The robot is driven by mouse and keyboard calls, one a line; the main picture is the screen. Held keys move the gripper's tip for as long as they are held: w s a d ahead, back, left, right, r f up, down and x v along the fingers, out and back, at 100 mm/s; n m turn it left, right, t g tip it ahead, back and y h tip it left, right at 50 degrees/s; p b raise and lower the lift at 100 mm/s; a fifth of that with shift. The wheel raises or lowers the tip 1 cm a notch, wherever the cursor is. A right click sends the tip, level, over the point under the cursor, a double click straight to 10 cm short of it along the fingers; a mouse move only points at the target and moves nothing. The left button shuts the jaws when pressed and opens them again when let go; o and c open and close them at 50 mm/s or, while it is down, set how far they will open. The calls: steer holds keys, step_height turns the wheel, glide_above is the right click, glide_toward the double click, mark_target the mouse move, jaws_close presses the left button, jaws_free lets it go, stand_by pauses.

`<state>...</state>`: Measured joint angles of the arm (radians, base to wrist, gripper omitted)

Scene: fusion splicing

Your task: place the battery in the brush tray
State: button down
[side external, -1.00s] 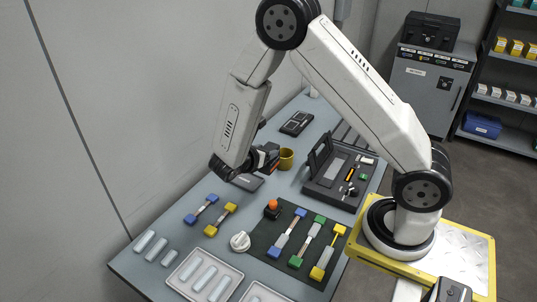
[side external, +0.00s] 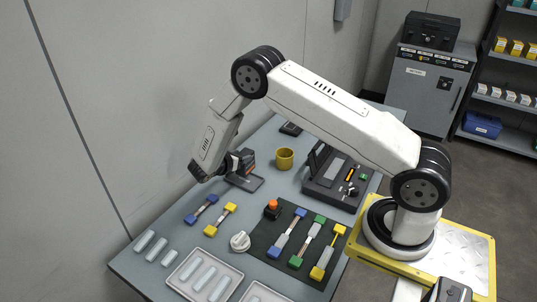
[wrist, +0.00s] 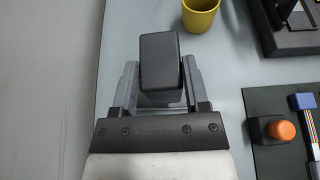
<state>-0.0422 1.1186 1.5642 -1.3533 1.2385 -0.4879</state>
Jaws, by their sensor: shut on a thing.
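My gripper (side external: 236,163) is shut on a dark block, the battery (side external: 247,160), which shows a reddish-orange mark in the side view. In the wrist view the battery (wrist: 160,62) stands between the two fingers of my gripper (wrist: 159,85). In the side view it is over or beside a flat dark grey piece (side external: 252,185) on the table, perhaps the brush tray. I cannot tell whether the battery touches it. The battery and gripper hide part of this piece.
A yellow mug (side external: 285,159) stands right of the gripper. A black open case (side external: 325,190) is further right. Nearer are blue- and yellow-ended pieces (side external: 228,212), a dark mat (side external: 262,240) and a pale tray (side external: 183,284). The wall runs along the left.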

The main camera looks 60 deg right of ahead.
steer(key=shift+w+d+f, duration=0.1)
steer(key=shift+w+f, duration=0.2)
steer(key=shift+f, duration=0.1)
steer(key=shift+w+f, duration=0.2)
steer(key=shift+f, duration=1.55)
steer(key=shift+c, duration=0.4)
jaws_free()
steer(key=shift+f, duration=0.15)
steer(key=shift+r, duration=0.2)
steer(key=v, duration=1.2)
